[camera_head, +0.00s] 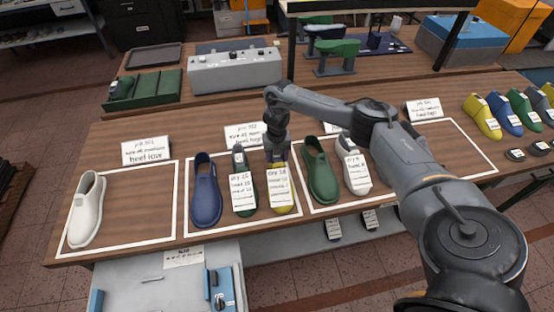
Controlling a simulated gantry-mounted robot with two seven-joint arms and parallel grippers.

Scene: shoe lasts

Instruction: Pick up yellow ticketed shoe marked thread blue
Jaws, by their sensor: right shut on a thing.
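The yellow shoe (284,208) is in the middle framed area of the wooden table, with a white ticket (281,187) over its top. The ticket's small print is too blurred for me to read surely. My right gripper (277,157) comes down from above and is shut on the heel end of the yellow shoe. The gripper hides that end. I cannot tell whether the shoe touches the table. My left gripper is not in view.
A ticketed dark green shoe (246,207) stands close left of the yellow one, beside a blue shoe (206,190). A green shoe (321,170) and a ticketed white shoe (356,175) stand to the right. A white shoe (87,209) is far left, with bare table beside it.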

